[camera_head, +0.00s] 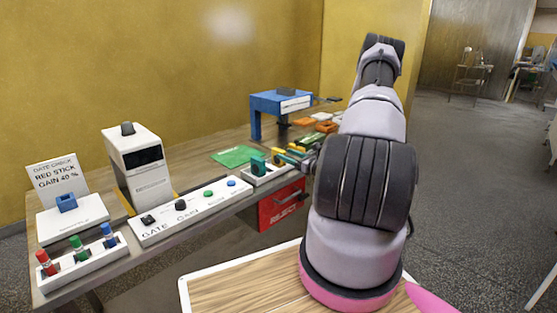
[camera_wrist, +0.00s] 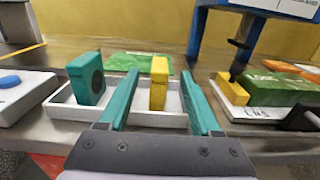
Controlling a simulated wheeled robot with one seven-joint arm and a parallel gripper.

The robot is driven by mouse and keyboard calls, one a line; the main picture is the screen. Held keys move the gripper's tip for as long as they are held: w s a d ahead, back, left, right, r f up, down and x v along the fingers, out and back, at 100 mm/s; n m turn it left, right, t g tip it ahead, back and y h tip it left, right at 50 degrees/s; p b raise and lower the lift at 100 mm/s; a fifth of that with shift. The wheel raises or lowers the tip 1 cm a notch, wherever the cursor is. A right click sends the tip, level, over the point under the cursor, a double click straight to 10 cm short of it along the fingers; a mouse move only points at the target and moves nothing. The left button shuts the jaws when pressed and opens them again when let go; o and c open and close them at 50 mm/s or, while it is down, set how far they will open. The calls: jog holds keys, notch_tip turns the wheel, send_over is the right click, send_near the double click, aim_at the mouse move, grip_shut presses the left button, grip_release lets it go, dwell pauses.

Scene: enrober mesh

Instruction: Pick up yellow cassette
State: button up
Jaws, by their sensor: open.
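The yellow cassette (camera_wrist: 159,84) stands upright in a white tray (camera_wrist: 65,110) in the wrist view. My gripper (camera_wrist: 160,75) is open, with one teal finger on each side of the yellow cassette and visible gaps between. A teal-green cassette (camera_wrist: 86,78) with a dark round mark stands in the same tray, left of my left finger. In the head view the teal-green cassette (camera_head: 258,165) shows in the tray (camera_head: 270,176), and the yellow cassette (camera_head: 277,156) is just right of it, partly hidden by my gripper. The cassette's lower end is partly hidden in the wrist view.
A second white tray (camera_wrist: 235,112) with yellow and green pieces lies close to the right finger. A blue frame (camera_head: 280,102) stands behind on the bench. A green mat (camera_head: 237,156) lies flat behind the tray. A red box (camera_head: 282,206) hangs below the bench edge.

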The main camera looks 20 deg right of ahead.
aim_at(279, 150)
jog(key=shift+x, duration=2.7)
jog(key=shift+r, duration=0.15)
grip_shut()
